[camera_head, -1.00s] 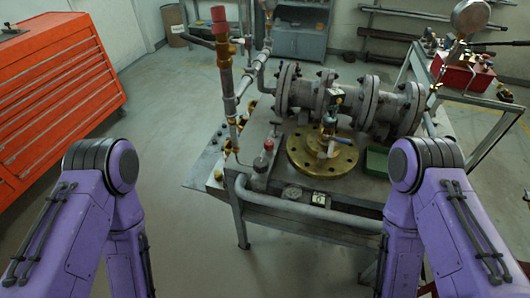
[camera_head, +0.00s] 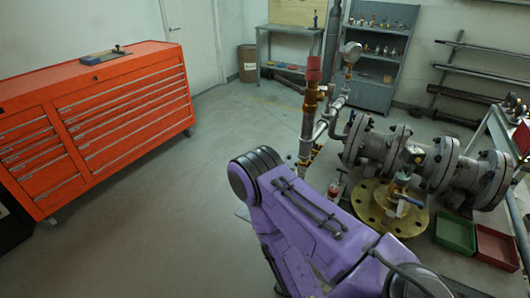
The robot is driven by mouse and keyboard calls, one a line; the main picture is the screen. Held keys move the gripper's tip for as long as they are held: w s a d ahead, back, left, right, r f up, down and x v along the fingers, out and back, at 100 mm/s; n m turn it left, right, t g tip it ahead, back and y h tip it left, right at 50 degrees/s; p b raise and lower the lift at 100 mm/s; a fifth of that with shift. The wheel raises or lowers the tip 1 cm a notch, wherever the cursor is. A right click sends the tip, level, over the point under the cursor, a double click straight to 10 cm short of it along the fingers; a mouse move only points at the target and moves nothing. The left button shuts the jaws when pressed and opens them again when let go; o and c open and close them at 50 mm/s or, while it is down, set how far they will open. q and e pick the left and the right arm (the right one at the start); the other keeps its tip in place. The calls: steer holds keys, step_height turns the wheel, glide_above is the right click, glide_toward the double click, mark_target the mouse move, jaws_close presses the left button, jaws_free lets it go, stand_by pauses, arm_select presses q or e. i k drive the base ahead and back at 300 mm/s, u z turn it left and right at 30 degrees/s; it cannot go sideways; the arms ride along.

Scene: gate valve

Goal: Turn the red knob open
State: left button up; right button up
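A red knob-like cap (camera_head: 313,68) tops the upright brass and steel pipe (camera_head: 306,135), left of the valve assembly. A smaller red-topped fitting (camera_head: 341,170) sits low beside the pipe, partly behind my purple arm. I cannot tell which of the two is the task's red knob. The grey flanged valve body (camera_head: 375,147) lies on its side to the right, with a brass flange (camera_head: 368,215) in front. Neither gripper shows, and nothing is seen touching either red part.
A red tool cabinet (camera_head: 125,105) stands at the left. A green tray (camera_head: 455,232) and a red tray (camera_head: 495,246) lie at the right. A grey shelf (camera_head: 372,95) and a brown bin (camera_head: 247,63) stand at the back. The floor between cabinet and pipes is clear.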

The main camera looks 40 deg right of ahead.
mark_target(333, 191)
steer(key=u, duration=0.4)
steer(key=i, duration=0.85)
steer(key=z, duration=3.3)
